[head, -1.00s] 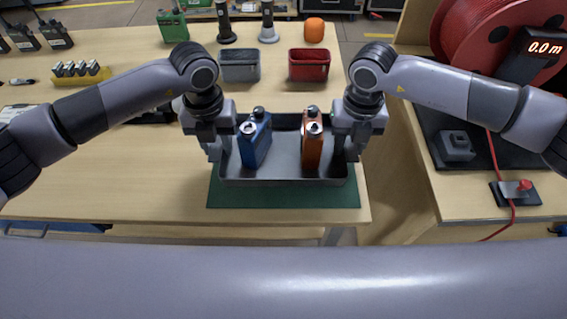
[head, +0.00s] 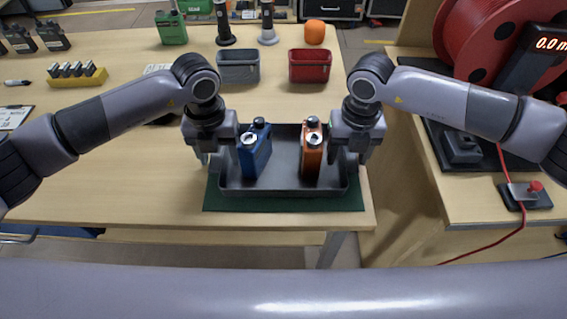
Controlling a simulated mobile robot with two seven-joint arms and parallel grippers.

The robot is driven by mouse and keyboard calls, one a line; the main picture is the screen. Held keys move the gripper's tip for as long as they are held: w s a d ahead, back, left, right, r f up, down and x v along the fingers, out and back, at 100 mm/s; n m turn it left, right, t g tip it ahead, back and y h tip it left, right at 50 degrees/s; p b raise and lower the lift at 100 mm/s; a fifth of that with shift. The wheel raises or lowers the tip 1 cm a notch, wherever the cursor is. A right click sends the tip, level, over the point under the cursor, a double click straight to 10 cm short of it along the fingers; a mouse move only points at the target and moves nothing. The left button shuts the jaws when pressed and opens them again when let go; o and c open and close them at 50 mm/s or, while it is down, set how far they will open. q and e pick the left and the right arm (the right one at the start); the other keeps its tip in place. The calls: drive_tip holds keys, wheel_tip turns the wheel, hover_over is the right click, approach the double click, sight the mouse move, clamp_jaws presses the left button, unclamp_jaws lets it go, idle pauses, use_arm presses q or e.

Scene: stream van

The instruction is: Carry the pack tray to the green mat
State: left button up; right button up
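The pack tray (head: 285,190) is a dark grey open tray, level, resting on the green mat (head: 285,204) near the table's front edge. Strips of mat show in front of it and at both sides. A blue radio-like pack (head: 256,152) stands in its left part and an orange one (head: 311,156) in its right part. My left gripper (head: 212,157) points down at the tray's left end wall, and my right gripper (head: 350,158) at its right end wall. Their fingers look spread on either side of the walls, though the gripper bodies partly hide this.
A grey bin (head: 238,68) and a red bin (head: 310,67) stand behind the tray. A yellow battery holder (head: 77,75) is at the left. A separate bench at the right bears a red cable reel (head: 480,40). The table left of the mat is clear.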

drive_tip(key=shift+d, duration=0.15)
drive_tip(key=shift+r, duration=0.15)
use_arm(q)
wheel_tip(320, 180, up, 12)
use_arm(e)
wheel_tip(320, 180, up, 12)
idle(0.5)
drive_tip(key=shift+f, duration=0.2)
